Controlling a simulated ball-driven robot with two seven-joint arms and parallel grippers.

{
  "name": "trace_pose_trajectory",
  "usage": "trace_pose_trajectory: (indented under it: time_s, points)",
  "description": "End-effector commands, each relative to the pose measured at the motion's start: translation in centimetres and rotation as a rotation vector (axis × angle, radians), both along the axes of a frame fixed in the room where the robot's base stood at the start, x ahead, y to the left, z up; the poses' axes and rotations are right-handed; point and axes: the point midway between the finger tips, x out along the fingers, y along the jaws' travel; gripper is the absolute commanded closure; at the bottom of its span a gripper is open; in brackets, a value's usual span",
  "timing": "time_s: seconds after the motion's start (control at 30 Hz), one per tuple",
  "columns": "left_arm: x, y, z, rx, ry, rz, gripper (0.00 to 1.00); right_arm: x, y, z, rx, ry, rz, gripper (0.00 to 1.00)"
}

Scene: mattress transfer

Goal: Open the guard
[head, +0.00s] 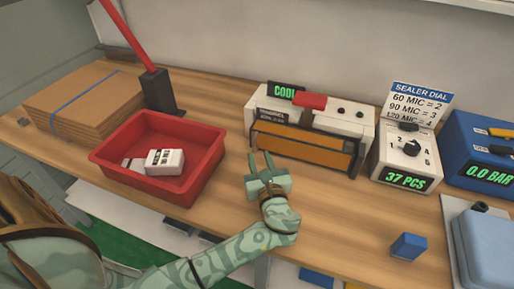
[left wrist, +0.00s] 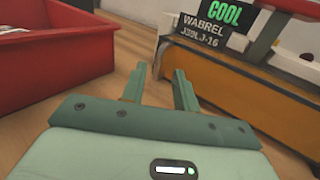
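The guard appears to be the amber panel in a dark frame (head: 305,149) across the front of the white sealing machine (head: 345,118); it looks down. A red handle (head: 310,101) shows at the machine's top. In the left wrist view the amber panel (left wrist: 215,88) is at the right, and the red handle is partly cut off. My left gripper (head: 261,158) is in front of the machine's left end, fingers pointing at it. Its two fingers (left wrist: 157,85) are apart with nothing between them. My right gripper is not in view.
A dial box (head: 408,158) and a blue unit (head: 472,150) stand at right. A blue block (head: 408,247) lies near the front edge.

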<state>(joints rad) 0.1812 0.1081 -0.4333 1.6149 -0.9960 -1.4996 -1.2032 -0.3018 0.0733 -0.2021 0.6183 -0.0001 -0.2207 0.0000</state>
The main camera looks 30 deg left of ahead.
Motion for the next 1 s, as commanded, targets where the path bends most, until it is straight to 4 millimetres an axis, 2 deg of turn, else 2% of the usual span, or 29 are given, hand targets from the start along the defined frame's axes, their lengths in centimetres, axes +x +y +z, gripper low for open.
trace_pose_trajectory:
  time_s: [0.1, 0.3, 0.67, 0.77, 0.8, 1.0]
  points:
    - [1.7, 1.8, -0.2, 0.001, 0.000, 0.000, 0.70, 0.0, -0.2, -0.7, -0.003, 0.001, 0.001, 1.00]
    - [3.4, 3.7, -0.1, 0.001, 0.001, -0.001, 0.70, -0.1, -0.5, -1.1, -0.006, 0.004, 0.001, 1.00]
    - [3.8, 4.1, 0.0, 0.000, 0.000, -0.002, 0.70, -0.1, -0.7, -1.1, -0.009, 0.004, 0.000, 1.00]
    - [3.8, 4.0, 0.0, 0.000, 0.000, -0.002, 0.98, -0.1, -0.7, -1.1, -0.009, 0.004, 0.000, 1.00]
    - [3.8, 4.0, 0.0, 0.000, 0.000, -0.002, 1.00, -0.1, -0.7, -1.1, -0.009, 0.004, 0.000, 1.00]
    - [3.8, 4.0, 0.0, -0.001, 0.001, -0.001, 1.00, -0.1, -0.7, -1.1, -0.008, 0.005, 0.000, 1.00]
